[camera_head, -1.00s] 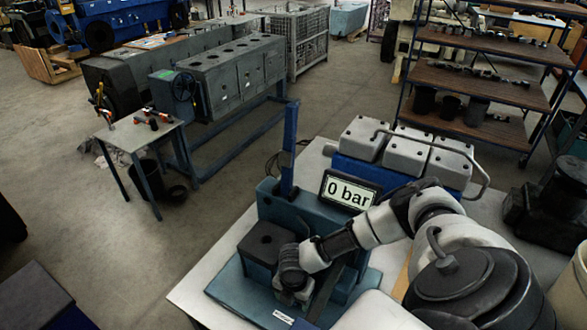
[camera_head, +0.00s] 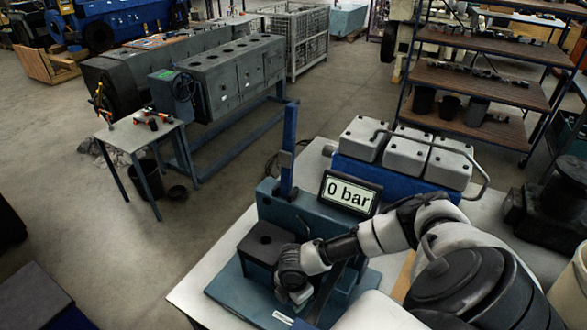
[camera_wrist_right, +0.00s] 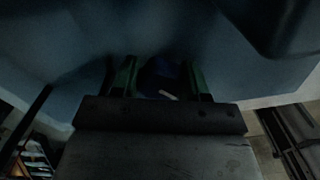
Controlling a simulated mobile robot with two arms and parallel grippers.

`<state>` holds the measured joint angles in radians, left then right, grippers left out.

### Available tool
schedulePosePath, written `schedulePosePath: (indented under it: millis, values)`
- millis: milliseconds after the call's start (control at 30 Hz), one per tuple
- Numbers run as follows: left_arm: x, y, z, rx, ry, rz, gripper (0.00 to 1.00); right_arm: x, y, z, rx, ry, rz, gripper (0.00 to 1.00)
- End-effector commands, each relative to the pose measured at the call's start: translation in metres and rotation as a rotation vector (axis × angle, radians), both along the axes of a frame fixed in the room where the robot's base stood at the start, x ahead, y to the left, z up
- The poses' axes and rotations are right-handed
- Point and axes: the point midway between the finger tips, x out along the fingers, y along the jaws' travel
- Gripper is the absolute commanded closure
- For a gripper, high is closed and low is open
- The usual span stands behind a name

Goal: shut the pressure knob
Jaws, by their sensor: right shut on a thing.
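The pressure knob (camera_wrist_right: 160,78) is a dark, bluish round shape with a small white mark, dimly lit in the right wrist view. My right gripper (camera_wrist_right: 161,84) has its green fingers on either side of it and is shut on it. In the head view my right gripper (camera_head: 296,297) is low at the front of the teal test unit (camera_head: 236,293), and its wrist hides the knob. The display (camera_head: 350,192) on the unit reads 0 bar. My left gripper is not in view.
A dark square block (camera_head: 264,240) stands on the unit close to the left of my wrist. A blue upright post (camera_head: 290,130) rises behind it. A blue engine part with light grey covers (camera_head: 405,152) stands behind the display. The light tabletop (camera_head: 215,262) is bare at the left.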

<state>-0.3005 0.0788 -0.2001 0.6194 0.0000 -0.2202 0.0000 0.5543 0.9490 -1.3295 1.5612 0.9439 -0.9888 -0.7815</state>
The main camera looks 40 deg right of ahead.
Motion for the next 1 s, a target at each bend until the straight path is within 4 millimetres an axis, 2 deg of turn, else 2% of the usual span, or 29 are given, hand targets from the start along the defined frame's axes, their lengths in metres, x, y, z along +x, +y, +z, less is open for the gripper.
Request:
schedulePosePath:
  millis: [133, 167, 300, 667, 833, 1000]
  values:
    - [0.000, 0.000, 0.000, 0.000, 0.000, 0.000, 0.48, 0.001, 0.000, 0.001, 0.000, -0.001, 0.002, 0.79]
    - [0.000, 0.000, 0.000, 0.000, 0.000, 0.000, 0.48, 0.001, 0.000, 0.001, 0.000, -0.001, 0.003, 0.52]
    - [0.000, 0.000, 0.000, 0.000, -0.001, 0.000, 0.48, 0.001, 0.000, 0.001, 0.000, -0.001, 0.003, 0.31]
    - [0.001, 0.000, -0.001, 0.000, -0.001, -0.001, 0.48, 0.001, 0.000, 0.004, 0.001, -0.002, 0.003, 0.31]
    - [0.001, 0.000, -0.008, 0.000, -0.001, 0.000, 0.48, 0.001, -0.001, 0.026, 0.000, -0.003, 0.005, 0.31]
    - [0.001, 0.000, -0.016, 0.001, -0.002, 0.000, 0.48, 0.001, 0.000, 0.061, 0.000, -0.005, 0.004, 0.31]
